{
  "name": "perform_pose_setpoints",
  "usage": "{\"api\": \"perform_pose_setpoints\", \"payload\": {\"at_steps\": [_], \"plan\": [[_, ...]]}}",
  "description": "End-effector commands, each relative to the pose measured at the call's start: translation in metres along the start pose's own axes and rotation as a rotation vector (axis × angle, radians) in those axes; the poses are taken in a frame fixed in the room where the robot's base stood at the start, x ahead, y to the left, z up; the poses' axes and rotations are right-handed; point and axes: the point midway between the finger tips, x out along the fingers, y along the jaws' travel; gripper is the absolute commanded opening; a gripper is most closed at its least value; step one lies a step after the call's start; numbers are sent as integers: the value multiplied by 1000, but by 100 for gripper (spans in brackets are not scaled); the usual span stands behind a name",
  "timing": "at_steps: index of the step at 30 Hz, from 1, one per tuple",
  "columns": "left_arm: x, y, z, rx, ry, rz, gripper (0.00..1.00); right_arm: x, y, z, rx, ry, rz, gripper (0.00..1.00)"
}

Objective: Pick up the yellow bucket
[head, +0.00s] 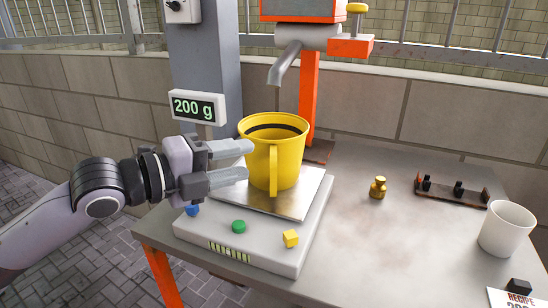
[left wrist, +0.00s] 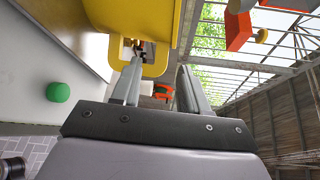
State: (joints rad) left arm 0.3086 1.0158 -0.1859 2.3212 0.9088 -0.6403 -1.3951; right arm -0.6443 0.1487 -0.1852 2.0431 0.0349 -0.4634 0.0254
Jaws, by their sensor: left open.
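The yellow bucket (head: 288,160) stands upright on the metal plate of the scale (head: 295,203), with its handle facing the front. My left gripper (head: 246,163) comes in from the left and is open, its fingertips close to the bucket's left side. In the left wrist view, the yellow bucket (left wrist: 130,22) fills the top, and its handle loop lies beyond the fingers of my left gripper (left wrist: 160,75). I cannot tell whether a finger touches the bucket. My right gripper is not in view.
The scale's display (head: 194,107) reads 200 g. An orange machine with a grey spout (head: 285,62) stands behind. A brass weight (head: 378,187), a rack (head: 452,191) and a white cup (head: 506,229) are at right.

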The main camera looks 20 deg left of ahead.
Motion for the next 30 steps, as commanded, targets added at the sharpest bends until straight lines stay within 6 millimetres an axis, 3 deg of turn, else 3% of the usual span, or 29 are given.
{"api": "perform_pose_setpoints", "payload": {"at_steps": [15, 26, 27, 30], "plan": [[44, -4, -4, -2, 0, -2, 44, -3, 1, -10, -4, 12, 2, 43], [50, -3, -4, 0, 0, 1, 44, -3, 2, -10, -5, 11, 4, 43], [50, -3, -4, 0, 0, 1, 38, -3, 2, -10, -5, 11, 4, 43], [50, -2, -4, 0, 0, 2, 5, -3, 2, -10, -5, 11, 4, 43]]}}
